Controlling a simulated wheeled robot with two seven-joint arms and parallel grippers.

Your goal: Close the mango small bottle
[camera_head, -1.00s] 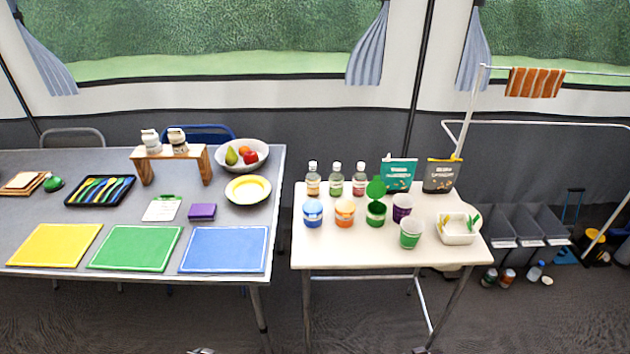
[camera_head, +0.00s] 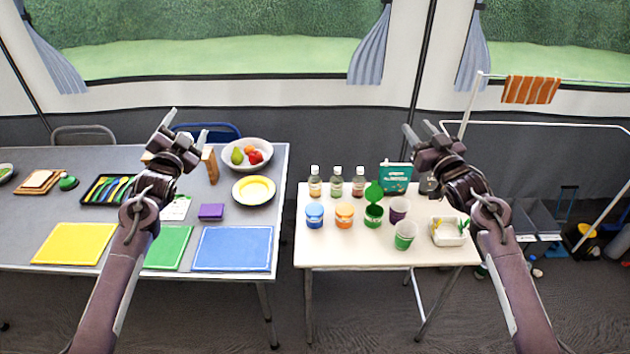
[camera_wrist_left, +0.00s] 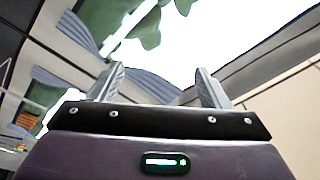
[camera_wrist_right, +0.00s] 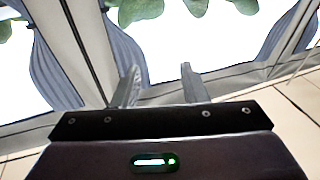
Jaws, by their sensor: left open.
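No label is readable, so I cannot tell for sure which is mango; the orange one matches by colour. A green jar (camera_head: 374,214) in front has its green lid (camera_head: 374,191) standing up, open. My left gripper (camera_head: 188,122) is raised over the grey table, open and empty. My right gripper (camera_head: 416,126) is raised above the white table's right part, open and empty, apart from the bottles.
Blue (camera_head: 314,215) and orange (camera_head: 344,216) jars, purple (camera_head: 399,208) and green (camera_head: 405,235) cups, a white bin (camera_head: 449,232) and a teal packet (camera_head: 396,177) crowd the white table (camera_head: 340,255). Its front edge is clear. A gap separates it from the grey table.

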